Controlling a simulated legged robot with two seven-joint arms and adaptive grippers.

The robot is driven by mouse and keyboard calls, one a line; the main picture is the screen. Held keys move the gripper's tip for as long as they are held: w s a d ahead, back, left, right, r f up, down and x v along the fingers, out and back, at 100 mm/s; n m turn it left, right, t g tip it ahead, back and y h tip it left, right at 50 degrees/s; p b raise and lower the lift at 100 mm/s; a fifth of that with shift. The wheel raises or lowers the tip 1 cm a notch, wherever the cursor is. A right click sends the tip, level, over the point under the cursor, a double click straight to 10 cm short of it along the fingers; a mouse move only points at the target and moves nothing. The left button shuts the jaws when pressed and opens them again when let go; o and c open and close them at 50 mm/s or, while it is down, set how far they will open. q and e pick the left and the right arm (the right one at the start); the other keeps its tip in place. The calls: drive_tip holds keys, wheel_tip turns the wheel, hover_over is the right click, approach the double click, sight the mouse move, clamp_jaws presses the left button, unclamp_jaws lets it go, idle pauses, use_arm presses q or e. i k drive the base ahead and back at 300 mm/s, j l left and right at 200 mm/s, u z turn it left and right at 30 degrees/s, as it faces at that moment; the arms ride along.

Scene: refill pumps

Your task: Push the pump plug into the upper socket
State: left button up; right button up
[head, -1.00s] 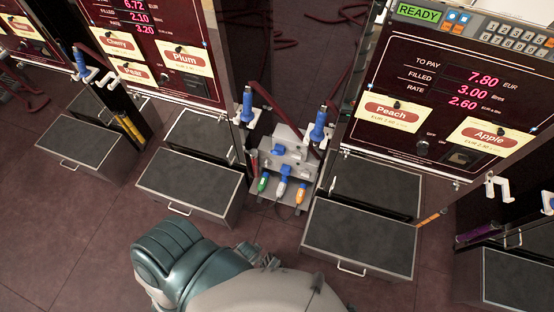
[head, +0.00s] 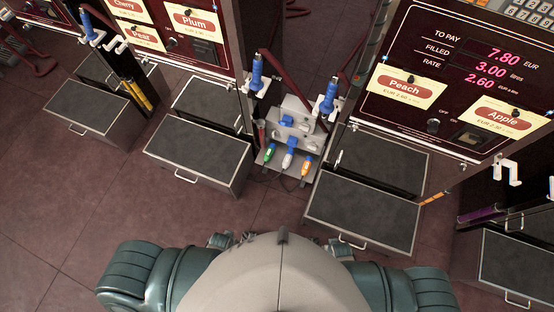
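A small grey unit (head: 297,105) stands between the two nearest pump cabinets. A blue socket-like part (head: 287,121) sits high on its front, and another blue part (head: 291,143) sits lower. Three cabled plugs are in front of it: a green one (head: 269,155), a white one (head: 288,160) and an orange one (head: 306,166). I cannot tell which is the pump plug, or whether any is seated in a socket. No gripper shows clearly; my body fills the bottom centre, with small dark parts beside it that I cannot identify.
Blue nozzles (head: 257,73) (head: 329,98) hang upright on either side of the unit. Low grey-topped drawers (head: 197,160) (head: 362,211) jut out left and right of it. The Peach and Apple display (head: 470,75) reads 7.80. Floor (head: 150,215) is clear at the lower left.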

sight(289, 157)
drive_tip(key=z, duration=2.25)
drive_tip(key=k+j, duration=0.25)
drive_tip(key=j, duration=0.15)
drive_tip(key=k+j, duration=0.2)
drive_tip(key=j, duration=0.2)
drive_tip(key=k+j, duration=0.25)
drive_tip(key=j, duration=0.1)
